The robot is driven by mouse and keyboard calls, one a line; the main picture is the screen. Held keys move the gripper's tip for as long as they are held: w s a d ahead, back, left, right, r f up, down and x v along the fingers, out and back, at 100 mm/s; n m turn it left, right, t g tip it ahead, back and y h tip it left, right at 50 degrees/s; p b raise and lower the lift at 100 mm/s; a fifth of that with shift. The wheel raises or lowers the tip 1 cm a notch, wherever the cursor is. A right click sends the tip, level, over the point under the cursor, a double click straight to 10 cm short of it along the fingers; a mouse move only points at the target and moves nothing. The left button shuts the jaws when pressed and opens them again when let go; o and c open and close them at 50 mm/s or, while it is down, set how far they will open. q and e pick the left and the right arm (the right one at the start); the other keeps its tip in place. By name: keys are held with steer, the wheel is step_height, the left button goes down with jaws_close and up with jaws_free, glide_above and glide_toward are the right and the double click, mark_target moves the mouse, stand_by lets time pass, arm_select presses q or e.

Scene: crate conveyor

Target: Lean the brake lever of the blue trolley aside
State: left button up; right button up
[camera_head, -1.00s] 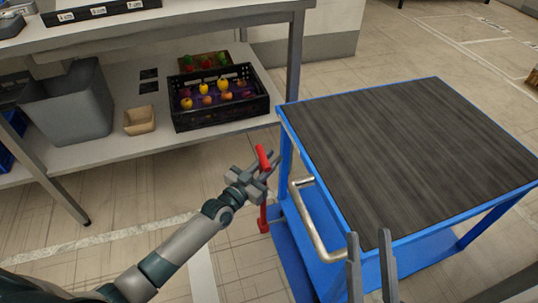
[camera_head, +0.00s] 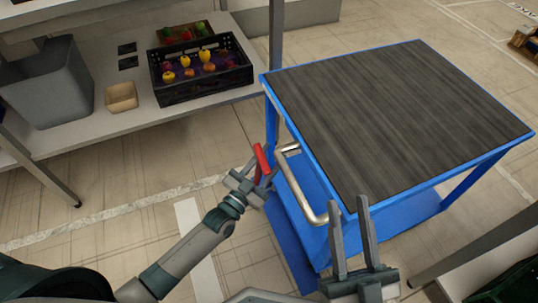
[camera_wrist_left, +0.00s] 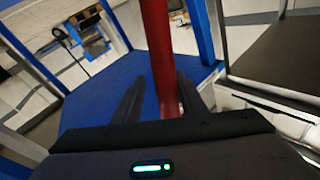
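The blue trolley (camera_head: 283,213) with a dark ribbed top stands right of centre in the head view. Its red brake lever (camera_head: 262,160) is at the trolley's near left corner; the lower part is hidden behind my left gripper. My left gripper (camera_head: 260,165) has its fingers on either side of the lever. In the left wrist view the red lever (camera_wrist_left: 157,50) runs up between the two fingers, close to the right one; the fingers look apart. My right gripper (camera_head: 348,200) is open and empty, in front of the trolley's near side.
A curved metal handle (camera_head: 300,190) sticks out from the trolley beside the lever. At the left, a shelf (camera_head: 130,100) holds a black crate of fruit (camera_head: 190,93), a small tan box (camera_head: 121,97) and a grey bin (camera_head: 45,90). Floor lies clear between shelf and trolley.

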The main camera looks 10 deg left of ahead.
arm_select(q)
steer(key=shift+a, duration=0.15)
